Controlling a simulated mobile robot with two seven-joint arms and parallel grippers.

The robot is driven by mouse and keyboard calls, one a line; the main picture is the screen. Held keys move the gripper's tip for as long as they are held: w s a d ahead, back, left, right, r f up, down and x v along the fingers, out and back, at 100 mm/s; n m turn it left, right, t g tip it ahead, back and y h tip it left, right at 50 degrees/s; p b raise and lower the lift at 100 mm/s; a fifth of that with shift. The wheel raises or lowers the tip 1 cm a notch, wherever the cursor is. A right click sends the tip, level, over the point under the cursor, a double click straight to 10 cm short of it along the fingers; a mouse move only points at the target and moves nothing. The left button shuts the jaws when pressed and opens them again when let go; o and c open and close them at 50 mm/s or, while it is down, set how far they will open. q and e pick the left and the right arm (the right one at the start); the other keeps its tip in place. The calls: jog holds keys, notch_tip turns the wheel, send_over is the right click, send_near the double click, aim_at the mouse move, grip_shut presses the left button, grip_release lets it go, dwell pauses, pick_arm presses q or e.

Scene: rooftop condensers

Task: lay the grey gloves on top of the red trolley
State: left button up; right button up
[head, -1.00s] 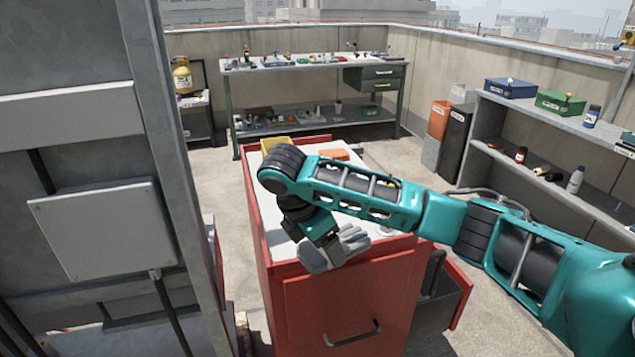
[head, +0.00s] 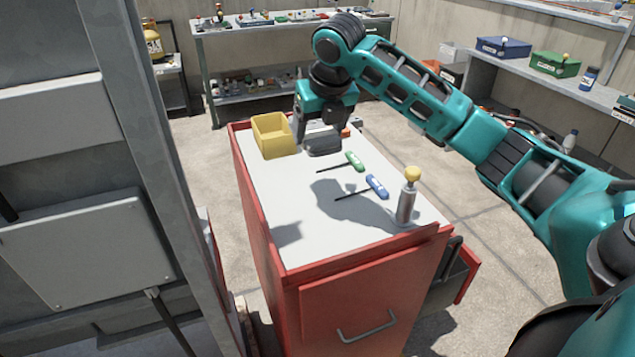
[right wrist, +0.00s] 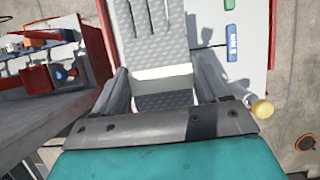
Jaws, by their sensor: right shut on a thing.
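The red trolley (head: 370,300) stands in the middle of the head view, with a white top (head: 300,220) inside a red rim. My right gripper (head: 323,128) is over the back part of the top, fingers down. It is shut on the grey gloves (head: 322,144), which partly show below it. A dark shadow lies on the top in front of them, apart from the gloves, so they look held above it. In the right wrist view the patterned gloves (right wrist: 155,52) with a pale band sit between the fingers. My left gripper is not in view.
The top carries a yellow bin (head: 273,136), a green-handled screwdriver (head: 354,161), a blue-handled screwdriver (head: 377,186) and a grey bottle with a yellow knob (head: 407,203). Its front left part is clear. A grey cabinet (head: 85,250) stands close on the left.

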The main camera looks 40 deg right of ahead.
notch_tip(320, 180, down, 13)
jog(key=shift+r, duration=0.15)
notch_tip(320, 180, down, 5)
jog(key=shift+f, duration=0.1)
jog(key=o, duration=1.1)
jog(key=shift+c, duration=0.2)
jog(key=shift+s+r, duration=0.15)
jog(key=shift+r, duration=0.25)
jog(key=v, duration=1.1)
